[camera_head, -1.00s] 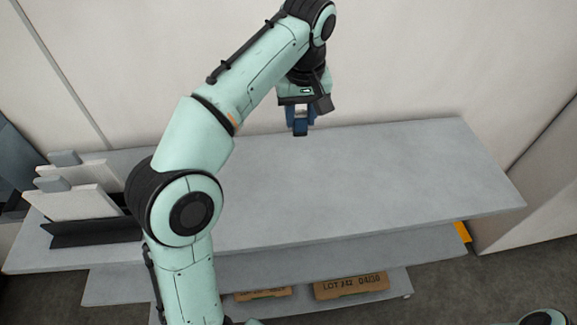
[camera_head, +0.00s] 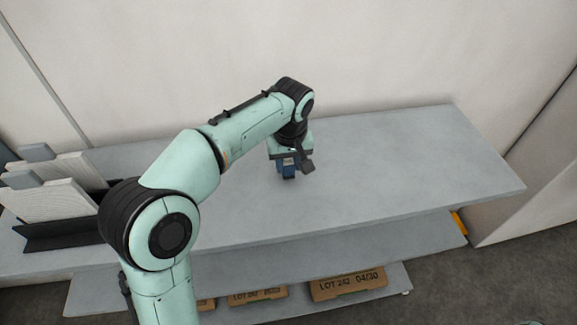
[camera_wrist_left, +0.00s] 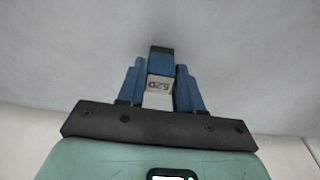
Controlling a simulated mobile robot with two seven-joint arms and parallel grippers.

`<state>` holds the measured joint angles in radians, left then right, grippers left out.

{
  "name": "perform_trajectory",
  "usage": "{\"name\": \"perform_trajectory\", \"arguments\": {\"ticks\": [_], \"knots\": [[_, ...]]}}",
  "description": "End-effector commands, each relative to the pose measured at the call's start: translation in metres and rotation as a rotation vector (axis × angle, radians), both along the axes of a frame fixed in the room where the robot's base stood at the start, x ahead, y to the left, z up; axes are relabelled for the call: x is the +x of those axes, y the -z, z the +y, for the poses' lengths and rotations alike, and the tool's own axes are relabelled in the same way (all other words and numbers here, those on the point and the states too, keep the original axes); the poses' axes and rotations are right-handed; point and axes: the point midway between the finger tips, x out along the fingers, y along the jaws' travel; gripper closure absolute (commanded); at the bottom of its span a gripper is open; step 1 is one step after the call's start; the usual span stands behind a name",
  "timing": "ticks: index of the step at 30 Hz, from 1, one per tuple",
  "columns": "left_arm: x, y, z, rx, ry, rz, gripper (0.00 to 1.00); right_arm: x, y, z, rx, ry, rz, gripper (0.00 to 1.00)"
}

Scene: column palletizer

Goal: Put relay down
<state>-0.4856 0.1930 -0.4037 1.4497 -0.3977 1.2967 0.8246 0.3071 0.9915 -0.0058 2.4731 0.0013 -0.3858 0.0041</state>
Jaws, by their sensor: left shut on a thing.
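The relay (camera_wrist_left: 160,64) is a small block with a blue and dark top part and a pale label face with printed characters. In the left wrist view it sits between the two blue fingers of my left gripper (camera_wrist_left: 160,88), which is shut on it. In the head view my left gripper (camera_head: 287,170) points down over the middle of the grey shelf top (camera_head: 380,175), toward its back half. The relay is mostly hidden by the fingers there, and I cannot tell whether it touches the surface. My right gripper is not in view.
A black rack (camera_head: 60,236) with pale upright boards (camera_head: 50,190) stands at the shelf's left end. Cartons with lot labels (camera_head: 348,284) lie on a lower shelf. A pale wall (camera_head: 400,50) rises behind. The top is clear on the right.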

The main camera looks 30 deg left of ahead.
Motion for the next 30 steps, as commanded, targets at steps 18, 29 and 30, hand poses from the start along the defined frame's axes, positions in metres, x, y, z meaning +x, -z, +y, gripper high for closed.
{"name": "perform_trajectory", "arguments": {"ticks": [18, 29, 30], "knots": [[0.0, 0.014, 0.0, 0.0, 0.0, -0.001, 0.39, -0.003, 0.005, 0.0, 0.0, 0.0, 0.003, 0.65], [0.0, 0.007, 0.0, 0.0, 0.0, -0.003, 0.39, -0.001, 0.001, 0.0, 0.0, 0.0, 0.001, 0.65], [0.0, 0.003, 0.0, 0.0, 0.0, -0.004, 0.39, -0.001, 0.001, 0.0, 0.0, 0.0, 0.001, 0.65]]}}
